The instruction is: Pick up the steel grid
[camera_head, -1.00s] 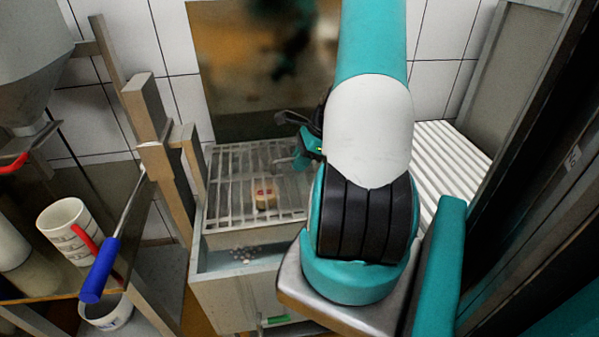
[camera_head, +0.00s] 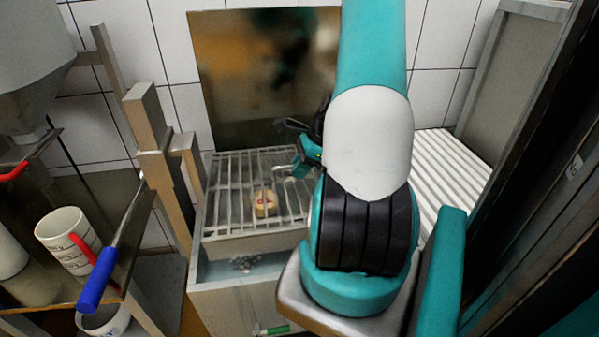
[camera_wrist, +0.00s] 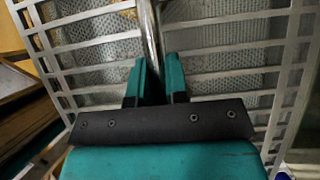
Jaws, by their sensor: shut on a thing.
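The steel grid (camera_head: 235,187) is a flat frame of thin metal bars at the top of a metal basin in the head view. It fills most of the wrist view, where my gripper (camera_wrist: 161,68) is shut on its middle bar (camera_wrist: 150,38). In the head view my gripper (camera_head: 300,168) is at the grid's right side, its fingers partly hidden by my arm. The grid's right edge is also hidden there. Its bars pass in front of a small yellowish piece with a red mark (camera_head: 265,203).
The metal basin (camera_head: 230,306) stands under the grid, with small grey lumps (camera_head: 245,263) inside. A shelf at left holds a white mug (camera_head: 66,238) and a blue-handled tool (camera_head: 98,280). A wooden post (camera_head: 158,170) stands close left. A ribbed white surface (camera_head: 458,170) lies right.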

